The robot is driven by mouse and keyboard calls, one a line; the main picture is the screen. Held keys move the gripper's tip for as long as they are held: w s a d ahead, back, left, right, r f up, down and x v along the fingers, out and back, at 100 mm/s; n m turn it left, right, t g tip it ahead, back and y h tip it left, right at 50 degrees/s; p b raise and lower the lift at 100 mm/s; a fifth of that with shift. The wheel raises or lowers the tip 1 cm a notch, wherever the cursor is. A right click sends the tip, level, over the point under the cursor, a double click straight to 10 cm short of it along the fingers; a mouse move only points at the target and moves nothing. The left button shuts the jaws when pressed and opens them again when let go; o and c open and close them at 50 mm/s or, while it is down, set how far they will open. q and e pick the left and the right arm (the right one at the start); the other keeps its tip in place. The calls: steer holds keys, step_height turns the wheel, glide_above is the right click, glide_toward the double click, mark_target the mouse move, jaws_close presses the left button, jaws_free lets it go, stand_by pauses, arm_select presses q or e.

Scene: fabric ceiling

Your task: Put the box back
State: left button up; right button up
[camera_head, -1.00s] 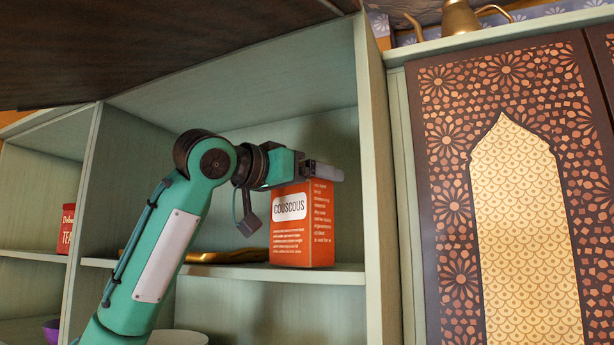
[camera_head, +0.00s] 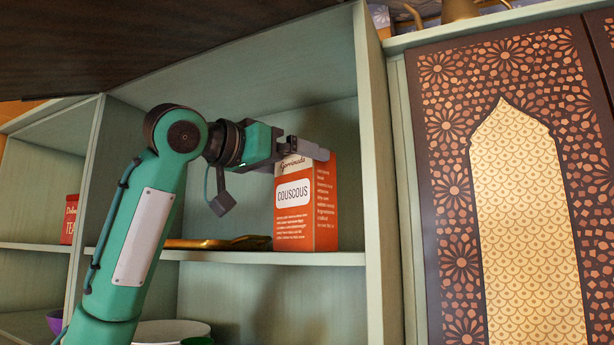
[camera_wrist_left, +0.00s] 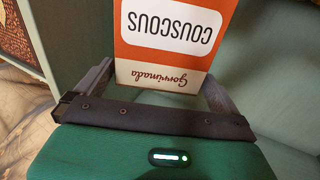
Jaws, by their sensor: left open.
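The orange and white couscous box (camera_head: 308,205) stands upright on the middle shelf (camera_head: 310,258), near the right side wall of the cabinet. My left gripper (camera_head: 308,149) is open at the top of the box, and the front label shows below it. In the left wrist view the box (camera_wrist_left: 172,30) appears upside down, with its top edge between the two spread fingers. The jaws are not closed on it. Whether either finger touches the box is not clear. My right gripper is out of view.
A golden tray (camera_head: 217,243) lies left of the box on the same shelf. A red tea tin (camera_head: 70,219) stands in the left compartment. A white bowl (camera_head: 165,331) and a purple bowl (camera_head: 54,321) are lower down. A patterned door (camera_head: 520,200) is at right.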

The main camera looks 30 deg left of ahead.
arm_select(q)
steer(key=b+v, duration=0.2)
steer(key=v, duration=0.5)
steer(key=shift+s, duration=0.25)
steer(key=shift+a, duration=0.1)
